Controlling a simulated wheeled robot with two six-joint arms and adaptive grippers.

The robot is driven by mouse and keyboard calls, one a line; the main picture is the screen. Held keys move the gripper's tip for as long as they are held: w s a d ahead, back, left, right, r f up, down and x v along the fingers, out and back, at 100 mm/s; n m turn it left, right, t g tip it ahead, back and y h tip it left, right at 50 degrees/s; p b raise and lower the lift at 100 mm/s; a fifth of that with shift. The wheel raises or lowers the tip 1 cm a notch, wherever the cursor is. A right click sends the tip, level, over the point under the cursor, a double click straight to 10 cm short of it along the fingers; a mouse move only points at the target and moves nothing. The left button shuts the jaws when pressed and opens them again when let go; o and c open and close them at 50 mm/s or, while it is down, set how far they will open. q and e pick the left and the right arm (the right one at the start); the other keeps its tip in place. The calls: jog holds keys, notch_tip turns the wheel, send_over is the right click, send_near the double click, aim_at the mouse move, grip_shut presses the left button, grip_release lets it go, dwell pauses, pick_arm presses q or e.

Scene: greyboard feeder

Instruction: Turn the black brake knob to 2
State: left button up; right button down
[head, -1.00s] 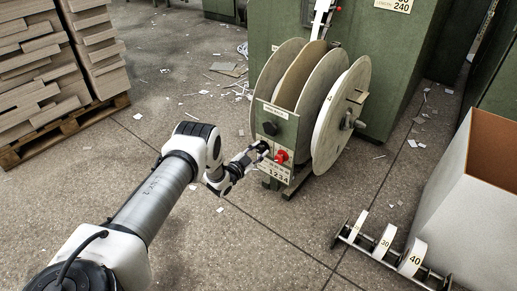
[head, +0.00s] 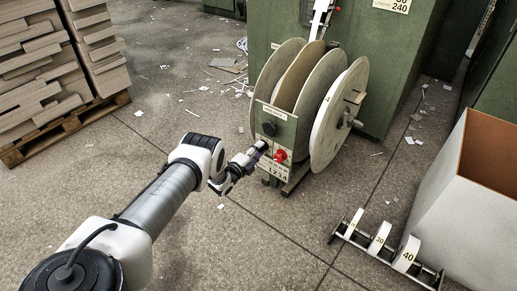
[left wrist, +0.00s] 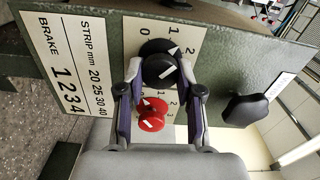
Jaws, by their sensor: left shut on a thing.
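The black brake knob (left wrist: 160,70) sits on the green panel of the reel stand, against a plate marked 0, 1, 2. My left gripper (left wrist: 158,74) is shut on this knob, one finger on each side. In the head view my left gripper (head: 260,148) reaches the panel (head: 285,138) from the left and hides most of the knob. A red knob (left wrist: 152,115) is beside it, also in the head view (head: 280,155). My right gripper is not in view.
Another black knob (left wrist: 245,108) is on the panel, above the gripper in the head view (head: 269,129). Large discs (head: 338,115) stand behind the panel. A rack of numbered rolls (head: 380,237) and a white box (head: 445,215) are at right. Stacked boards (head: 60,60) stand at left.

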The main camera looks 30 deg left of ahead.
pick_arm(q)
jog(key=m+p, duration=0.1)
jog(key=m, duration=0.3)
jog(key=shift+m, duration=0.4)
dwell(0.4)
jog(key=o, duration=1.2)
jog(key=shift+f, duration=0.1)
jog(key=shift+c, duration=0.2)
jog(key=s+a, duration=0.1)
jog(key=s, duration=1.1)
